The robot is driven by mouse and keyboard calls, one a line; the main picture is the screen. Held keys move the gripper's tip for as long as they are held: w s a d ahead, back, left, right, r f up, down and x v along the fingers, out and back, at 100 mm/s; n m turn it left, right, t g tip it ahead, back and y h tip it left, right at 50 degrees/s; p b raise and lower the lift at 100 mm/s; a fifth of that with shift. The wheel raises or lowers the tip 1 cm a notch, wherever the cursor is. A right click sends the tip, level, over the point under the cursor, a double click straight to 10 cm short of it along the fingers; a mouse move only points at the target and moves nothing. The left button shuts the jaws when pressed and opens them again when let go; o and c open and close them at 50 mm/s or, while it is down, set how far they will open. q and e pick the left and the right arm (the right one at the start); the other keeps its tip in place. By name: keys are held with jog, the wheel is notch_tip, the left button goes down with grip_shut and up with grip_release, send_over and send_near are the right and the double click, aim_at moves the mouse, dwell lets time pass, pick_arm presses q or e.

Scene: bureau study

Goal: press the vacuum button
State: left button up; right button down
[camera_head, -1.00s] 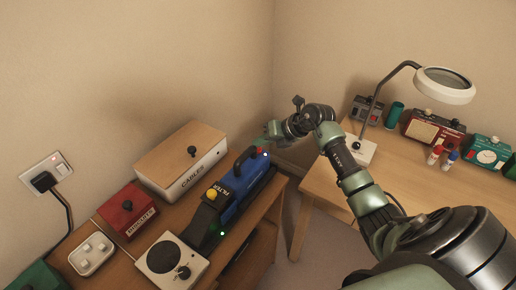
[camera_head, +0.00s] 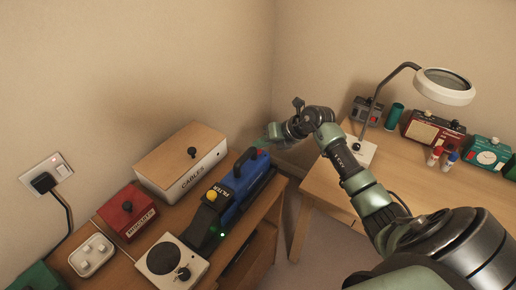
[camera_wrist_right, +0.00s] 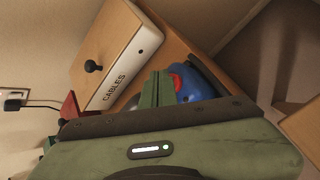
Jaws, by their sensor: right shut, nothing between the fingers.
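My right gripper (camera_head: 266,141) is shut and empty, at the vacuum's far end. In the right wrist view, its green fingers (camera_wrist_right: 151,90) are beside the blue body (camera_wrist_right: 197,84), close to a red part (camera_wrist_right: 177,82) that looks like a button. I cannot tell whether they touch. My left gripper is out of view.
A CABLES box (camera_head: 182,160) stands behind the vacuum, against the wall. A red box (camera_head: 127,210), white tray (camera_head: 92,255) and white device with a dial (camera_head: 171,262) stand to the left. A lamp (camera_head: 443,87) stands on the right desk.

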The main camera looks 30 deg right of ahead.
aim_at(260, 151)
jog(key=shift+r, duration=0.2)
notch_tip(260, 151, up, 6)
jog(key=p, duration=0.4)
jog(key=shift+p, duration=0.4)
